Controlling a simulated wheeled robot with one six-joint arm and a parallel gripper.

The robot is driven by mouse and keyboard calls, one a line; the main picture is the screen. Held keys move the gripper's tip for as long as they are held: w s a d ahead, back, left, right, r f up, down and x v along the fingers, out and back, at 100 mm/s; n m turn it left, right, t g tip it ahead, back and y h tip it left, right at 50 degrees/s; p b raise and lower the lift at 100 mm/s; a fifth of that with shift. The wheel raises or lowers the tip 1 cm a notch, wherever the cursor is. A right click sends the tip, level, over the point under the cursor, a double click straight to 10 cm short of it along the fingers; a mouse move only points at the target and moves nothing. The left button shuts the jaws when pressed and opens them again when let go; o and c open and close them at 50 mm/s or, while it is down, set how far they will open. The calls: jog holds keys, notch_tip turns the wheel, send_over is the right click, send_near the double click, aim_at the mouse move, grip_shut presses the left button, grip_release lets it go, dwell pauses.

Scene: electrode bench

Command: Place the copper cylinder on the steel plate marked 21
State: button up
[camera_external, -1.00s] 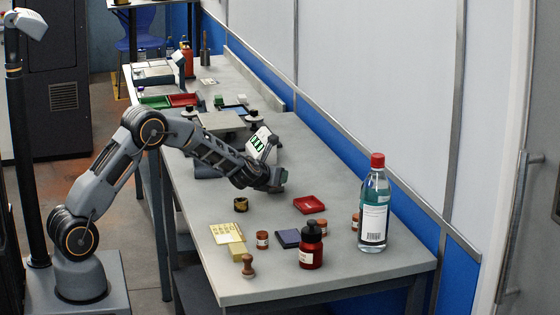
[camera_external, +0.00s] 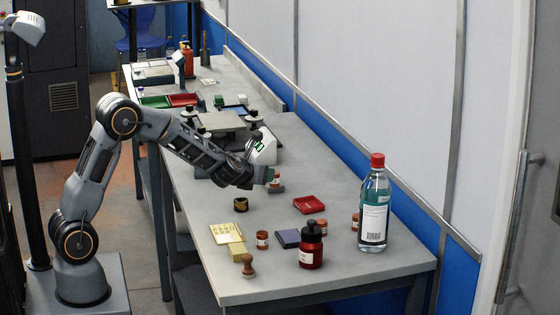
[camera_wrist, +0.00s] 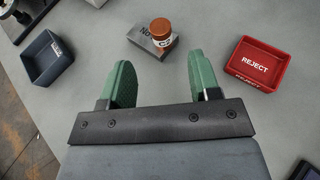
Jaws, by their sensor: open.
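A copper-coloured cylinder with a pale label (camera_wrist: 160,28) stands upright on a grey steel block or plate (camera_wrist: 147,43) in the wrist view. Letters like "No" show on the block; its number is not readable. In the external view the cylinder (camera_external: 275,176) and block (camera_external: 276,188) are just right of my gripper (camera_external: 256,178). In the wrist view my gripper (camera_wrist: 157,72) is open and empty. Its green fingers are apart, short of the block, and do not touch the cylinder.
A red REJECT tray (camera_wrist: 260,65) lies right of the block and a dark blue-grey open box (camera_wrist: 48,58) lies left. Nearer the front are similar labelled cylinders (camera_external: 262,240), a red bottle (camera_external: 311,247) and a tall clear bottle (camera_external: 374,205). Bare bench surrounds the block.

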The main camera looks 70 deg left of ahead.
jog(key=s+d+r+m+t+h, duration=0.15)
jog(key=s+d+m+h, duration=0.25)
jog(key=d+m, duration=0.6)
jog(key=s+d+r+m+h, duration=0.3)
jog(key=d+m+h, duration=0.2)
jog(key=d+m, duration=0.45)
jog(key=s+d+f+m+g, duration=0.1)
jog(key=s+m+g, duration=0.3)
jog(key=s+m, duration=0.7)
jog(key=s+d+f+m+g, duration=0.2)
jog(key=s+m+g, duration=0.2)
jog(key=s+m, duration=0.6)
jog(key=m, duration=0.4)
jog(key=shift+s+f, duration=0.4)
jog(key=shift+d+m, duration=0.1)
jog(key=shift+m, duration=0.15)
